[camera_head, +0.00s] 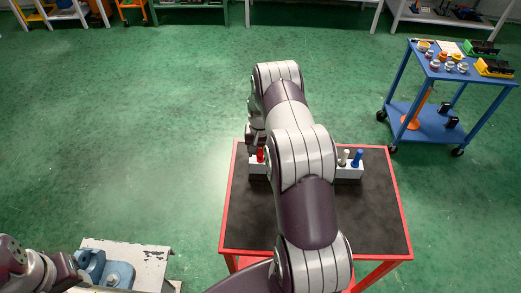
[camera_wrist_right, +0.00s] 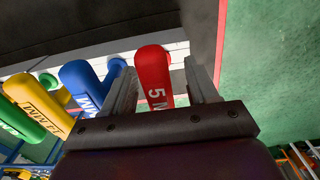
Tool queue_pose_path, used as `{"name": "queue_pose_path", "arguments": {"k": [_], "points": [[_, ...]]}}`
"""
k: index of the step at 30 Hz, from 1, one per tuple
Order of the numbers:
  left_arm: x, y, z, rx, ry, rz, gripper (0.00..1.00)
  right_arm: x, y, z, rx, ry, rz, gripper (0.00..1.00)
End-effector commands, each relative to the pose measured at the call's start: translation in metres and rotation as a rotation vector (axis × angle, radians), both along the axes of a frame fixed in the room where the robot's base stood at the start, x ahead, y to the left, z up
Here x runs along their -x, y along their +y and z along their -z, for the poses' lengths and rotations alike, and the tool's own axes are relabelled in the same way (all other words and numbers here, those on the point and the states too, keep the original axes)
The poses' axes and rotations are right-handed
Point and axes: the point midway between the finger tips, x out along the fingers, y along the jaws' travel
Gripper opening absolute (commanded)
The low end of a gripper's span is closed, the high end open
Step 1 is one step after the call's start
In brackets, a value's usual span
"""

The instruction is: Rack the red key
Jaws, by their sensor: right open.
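The red key (camera_wrist_right: 153,75), marked with a 5, is between the two spread fingers of my right gripper (camera_wrist_right: 162,88) in the right wrist view. The fingers stand apart on both sides of it, and I see a gap at the right finger. In the head view the red key (camera_head: 260,156) stands at the left end of the white rack (camera_head: 348,173), just below my right gripper (camera_head: 256,138). My right arm hides the rack's middle. My left arm shows at the lower left of the head view; its fingers cannot be made out.
Blue (camera_wrist_right: 82,84), yellow (camera_wrist_right: 40,92) and green (camera_wrist_right: 20,122) keys are left of the red one. The rack stands on a red-framed table (camera_head: 375,225) with a dark top. A blue vise (camera_head: 118,273) is at lower left; a blue cart (camera_head: 428,125) is at right.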

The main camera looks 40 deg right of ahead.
Motion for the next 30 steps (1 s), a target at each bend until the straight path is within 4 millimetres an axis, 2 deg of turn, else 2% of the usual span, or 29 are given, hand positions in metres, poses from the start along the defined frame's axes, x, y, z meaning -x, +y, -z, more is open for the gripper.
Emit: {"name": "queue_pose_path", "arguments": {"k": [5,15,19,24,30], "points": [[0.000,0.000,0.006,0.000,0.000,0.000,0.43,-0.001,-0.001,-0.012,0.001,-0.003,0.000,0.58],[0.000,0.000,0.028,0.000,0.000,0.000,0.43,-0.001,0.000,-0.088,0.002,-0.004,0.000,0.58],[0.000,0.000,0.033,0.000,0.000,0.000,0.43,0.000,0.000,-0.110,0.001,-0.003,0.000,0.58],[0.000,0.000,0.034,0.000,0.000,0.000,0.43,0.000,0.000,-0.125,0.000,0.000,0.000,0.58],[0.000,0.000,0.034,0.000,0.000,0.000,0.43,0.000,0.000,-0.127,-0.001,0.001,0.000,0.58]]}}
